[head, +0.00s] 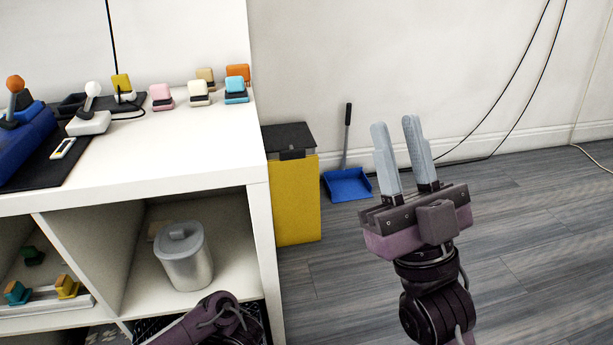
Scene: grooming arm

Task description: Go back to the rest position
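My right gripper (395,122) is raised in the right half of the head view, over the open floor. Its two pale grey fingers point up and stand apart with a clear gap, and nothing is between them. A purple and black link of my other arm shows at the bottom, in front of the shelf unit. My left gripper is out of view.
A white shelf unit (190,177) at the left holds joysticks and several small coloured blocks on top. A lidded metal canister (185,258) stands in its compartment. A yellow bin (297,202) and blue dustpan (348,185) stand beside it. Floor (540,220) at right is clear.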

